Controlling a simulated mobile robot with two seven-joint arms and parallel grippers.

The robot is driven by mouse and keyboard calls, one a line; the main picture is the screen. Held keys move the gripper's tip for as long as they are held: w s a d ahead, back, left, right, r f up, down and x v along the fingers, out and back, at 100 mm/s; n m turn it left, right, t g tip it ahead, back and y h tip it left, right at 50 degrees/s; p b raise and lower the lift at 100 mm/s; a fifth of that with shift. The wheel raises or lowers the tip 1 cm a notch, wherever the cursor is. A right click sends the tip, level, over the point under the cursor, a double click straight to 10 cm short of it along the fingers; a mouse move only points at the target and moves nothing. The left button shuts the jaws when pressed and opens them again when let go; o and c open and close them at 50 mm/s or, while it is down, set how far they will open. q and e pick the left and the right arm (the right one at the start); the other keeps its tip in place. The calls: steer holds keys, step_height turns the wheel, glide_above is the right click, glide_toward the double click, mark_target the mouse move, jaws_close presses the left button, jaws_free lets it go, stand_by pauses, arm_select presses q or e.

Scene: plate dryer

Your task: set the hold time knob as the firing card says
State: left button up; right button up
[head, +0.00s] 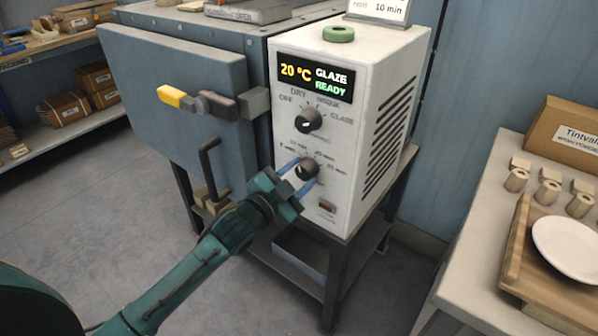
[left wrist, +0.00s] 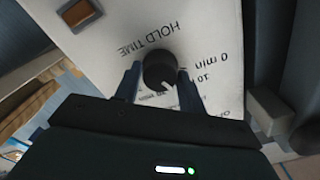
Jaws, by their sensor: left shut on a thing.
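The dark, round hold time knob (head: 307,169) is the lower knob on the white control box (head: 345,215). My left gripper (head: 297,174) is shut on it, one finger on each side. The left wrist view shows the knob (left wrist: 160,71) between the fingers, under upside-down "HOLD TIME" lettering. A white pointer mark shows on its face, pointing toward the blurred minute marks; I cannot tell which mark it meets. My right gripper is not in view.
The upper mode knob (head: 309,121) sits close above. The display (head: 316,80) reads 20 °C, GLAZE, READY. A small reddish-brown switch (head: 327,206) is below. The grey dryer door (head: 185,100) with its yellow-ended handle (head: 178,97) is to the left.

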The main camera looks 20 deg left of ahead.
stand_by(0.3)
arm_select(q)
steer(key=o, duration=1)
steer(key=v, duration=1.3)
steer(key=shift+s, duration=0.1)
